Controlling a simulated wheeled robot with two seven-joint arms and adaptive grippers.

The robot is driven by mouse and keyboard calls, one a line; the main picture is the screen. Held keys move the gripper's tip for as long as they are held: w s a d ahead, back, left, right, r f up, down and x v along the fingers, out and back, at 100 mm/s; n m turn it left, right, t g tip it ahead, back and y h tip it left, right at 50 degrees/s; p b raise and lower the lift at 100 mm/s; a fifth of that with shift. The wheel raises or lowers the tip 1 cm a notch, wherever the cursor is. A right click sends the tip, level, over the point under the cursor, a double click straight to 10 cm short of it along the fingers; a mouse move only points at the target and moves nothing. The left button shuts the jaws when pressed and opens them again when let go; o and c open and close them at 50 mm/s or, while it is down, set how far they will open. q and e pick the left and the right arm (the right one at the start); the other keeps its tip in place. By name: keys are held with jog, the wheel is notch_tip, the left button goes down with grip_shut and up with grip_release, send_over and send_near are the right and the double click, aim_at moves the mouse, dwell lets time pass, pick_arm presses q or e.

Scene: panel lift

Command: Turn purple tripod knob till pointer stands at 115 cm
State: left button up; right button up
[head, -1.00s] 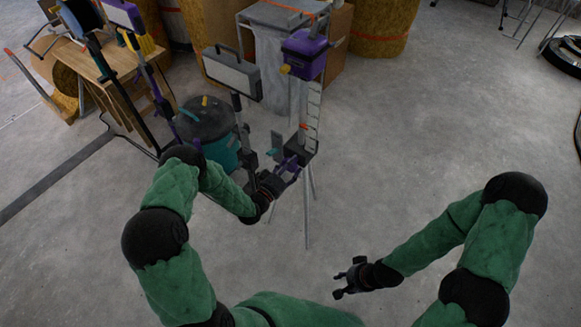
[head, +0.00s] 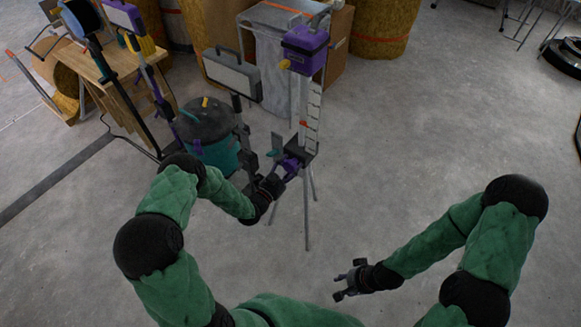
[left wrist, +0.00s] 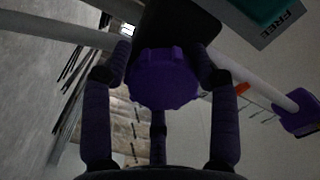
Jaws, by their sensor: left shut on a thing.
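In the head view my left gripper (head: 279,179) is at the side of the tripod's dark head block (head: 301,149). A white scale strip (head: 312,112) stands above the block with a red pointer (head: 303,124) near its lower part. The scale numbers are too small to read. A purple box-shaped device (head: 305,50) tops the tripod. My right gripper (head: 349,279) is open and empty over the floor.
A work light (head: 232,74) on a stand and a teal and black vacuum (head: 208,135) are just left of the tripod. The tripod legs (head: 307,210) spread on the floor.

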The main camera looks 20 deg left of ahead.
pick_arm(q)
jog(key=m, duration=0.3)
jog(key=shift+s+a+f+m, duration=0.1)
jog(key=shift+a+f+m, duration=0.05)
jog(key=shift+f+m, duration=0.2)
jog(key=m, duration=0.3)
jog(key=shift+a+r+m, duration=0.15)
jog(key=shift+m, duration=0.1)
jog(key=m, duration=0.6)
jog(key=shift+w+a+r, duration=0.1)
jog(key=shift+w+r, duration=0.1)
jog(key=shift+r, duration=0.1)
jog(key=m, duration=0.6)
jog(key=shift+w+r+m, duration=0.1)
jog(key=shift+r+m, duration=0.2)
jog(key=shift+m, duration=0.1)
jog(key=m, duration=0.6)
jog(key=shift+r, duration=0.35)
jog(key=o, duration=1)
jog(key=shift+o, duration=0.6)
jog(key=shift+d+f, duration=0.2)
jog(key=shift+d, duration=0.05)
